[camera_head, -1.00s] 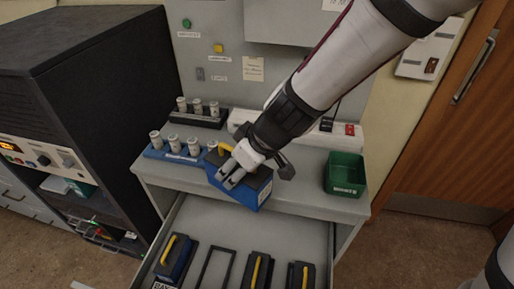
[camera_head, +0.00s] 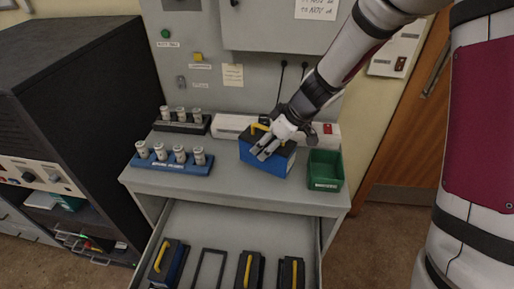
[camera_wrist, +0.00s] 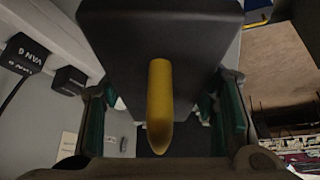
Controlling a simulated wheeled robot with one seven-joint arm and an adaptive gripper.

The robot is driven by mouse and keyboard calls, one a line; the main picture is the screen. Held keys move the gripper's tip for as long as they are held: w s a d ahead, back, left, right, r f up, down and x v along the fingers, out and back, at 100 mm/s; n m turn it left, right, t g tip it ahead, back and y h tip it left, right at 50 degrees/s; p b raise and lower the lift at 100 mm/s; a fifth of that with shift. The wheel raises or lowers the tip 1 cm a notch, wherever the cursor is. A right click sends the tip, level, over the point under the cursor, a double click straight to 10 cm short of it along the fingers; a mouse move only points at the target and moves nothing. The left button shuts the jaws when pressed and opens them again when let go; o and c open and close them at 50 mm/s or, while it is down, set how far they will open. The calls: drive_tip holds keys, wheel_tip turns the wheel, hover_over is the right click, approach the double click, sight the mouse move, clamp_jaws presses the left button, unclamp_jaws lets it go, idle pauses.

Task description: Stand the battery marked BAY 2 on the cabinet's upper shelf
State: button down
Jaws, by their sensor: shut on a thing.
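My gripper (camera_head: 265,150) is shut on a blue battery (camera_head: 262,165) with a dark top and a yellow handle. The battery is roughly upright over the grey desk top; I cannot tell if it touches the surface. No BAY 2 marking is readable on it. In the wrist view the battery's dark top (camera_wrist: 150,35) and yellow handle (camera_wrist: 159,105) show between the fingers. The black cabinet (camera_head: 70,110) stands at the left, with an open shelf space (camera_head: 60,215) low in its front, holding some items.
The open drawer (camera_head: 185,215) holds three batteries, one (camera_head: 168,262) at the left, and an empty dark frame (camera_head: 208,268). A blue rack of tubes (camera_head: 172,165) is left of my gripper, a green bin (camera_head: 325,170) right. A white power strip (camera_head: 228,127) lies behind.

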drive_tip(key=shift+w+d+f, duration=0.1)
drive_tip(key=shift+w+f, duration=0.05)
drive_tip(key=shift+f, duration=1.5)
drive_tip(key=shift+f, duration=0.15)
drive_tip(key=c, duration=0.6)
unclamp_jaws()
